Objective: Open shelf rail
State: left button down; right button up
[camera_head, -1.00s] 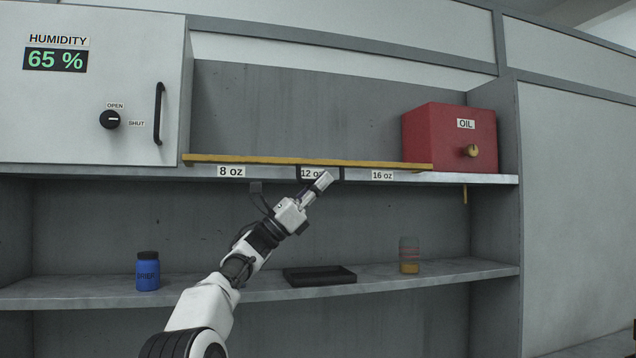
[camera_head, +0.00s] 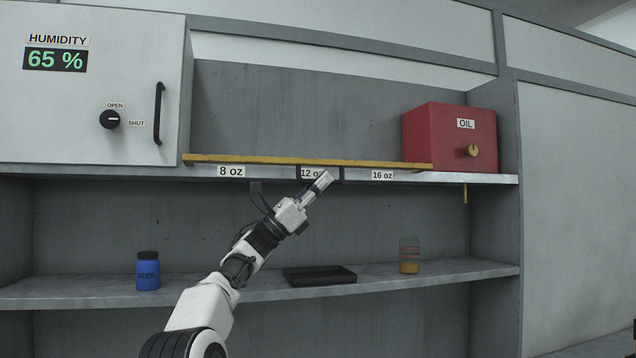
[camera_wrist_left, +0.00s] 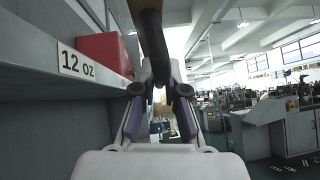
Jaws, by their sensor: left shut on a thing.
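The yellow shelf rail (camera_head: 270,161) lies along the front edge of the upper shelf, above the 8 oz, 12 oz and 16 oz labels. A dark handle (camera_head: 341,173) hangs at the 12 oz label, below the rail. My left gripper (camera_head: 323,181) is at that handle, partly covering the 12 oz label (camera_head: 308,173). In the left wrist view, the dark handle bar (camera_wrist_left: 154,45) runs down between the fingers of my left gripper (camera_wrist_left: 161,90), which is shut on it. My right gripper is not in view.
A red OIL box (camera_head: 430,140) stands at the upper shelf's right end, beside the rail's end. A white humidity cabinet (camera_head: 80,120) is at the left. The lower shelf holds a blue bottle (camera_head: 148,271), a black tray (camera_head: 320,275) and a jar (camera_head: 409,255).

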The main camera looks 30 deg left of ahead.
pick_arm(q)
jog(key=c, duration=1.4)
grip_release()
jog(key=shift+w+d, duration=0.1)
jog(key=shift+c, duration=0.2)
jog(key=shift+o, duration=1.2)
jog(key=shift+w+d+f, duration=0.1)
jog(key=shift+w+f, duration=0.05)
jog(key=shift+w, duration=0.15)
jog(key=shift+w+d+f, duration=0.1)
jog(key=shift+w, duration=0.2)
jog(key=shift+s+a, duration=0.25)
jog(key=shift+s, duration=0.15)
jog(key=shift+s+a+f, duration=0.1)
jog(key=shift+a, duration=0.1)
jog(key=v, duration=1.1)
jog(key=shift+w+d+f, duration=0.15)
jog(key=shift+w+f, duration=0.1)
